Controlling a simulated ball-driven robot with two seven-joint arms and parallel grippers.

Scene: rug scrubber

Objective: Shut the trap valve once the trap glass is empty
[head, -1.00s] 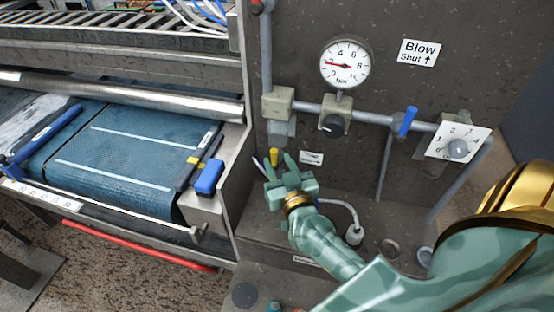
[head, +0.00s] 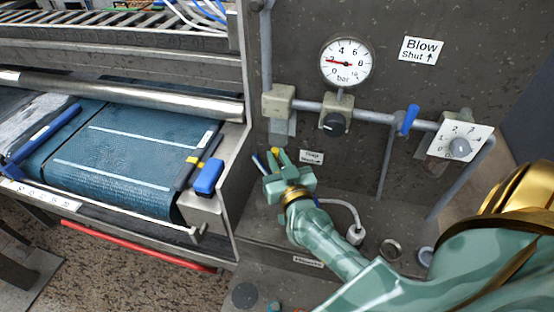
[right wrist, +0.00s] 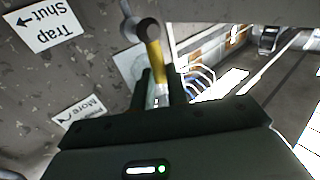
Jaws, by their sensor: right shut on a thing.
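The trap valve's yellow lever (head: 274,152) is low on the grey panel, below a pale block on the pipe. My right gripper (head: 277,161) is at the lever. In the right wrist view, my right gripper (right wrist: 158,84) is shut on the yellow lever (right wrist: 154,52), with one finger on each side. A grey, glass-like cylinder (head: 279,130) hangs under the block and may be the trap glass; I cannot tell whether any liquid is in it. A "Trap Shut" label (right wrist: 45,27) with an arrow is beside the lever. My left gripper is not in view.
The panel also bears a gauge (head: 346,62), a black knob (head: 334,125), a blue lever (head: 408,120) and a dial (head: 459,148). The machine's side wall is close left of my right gripper. A blue-ended tool (head: 209,178) lies on the machine's edge.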

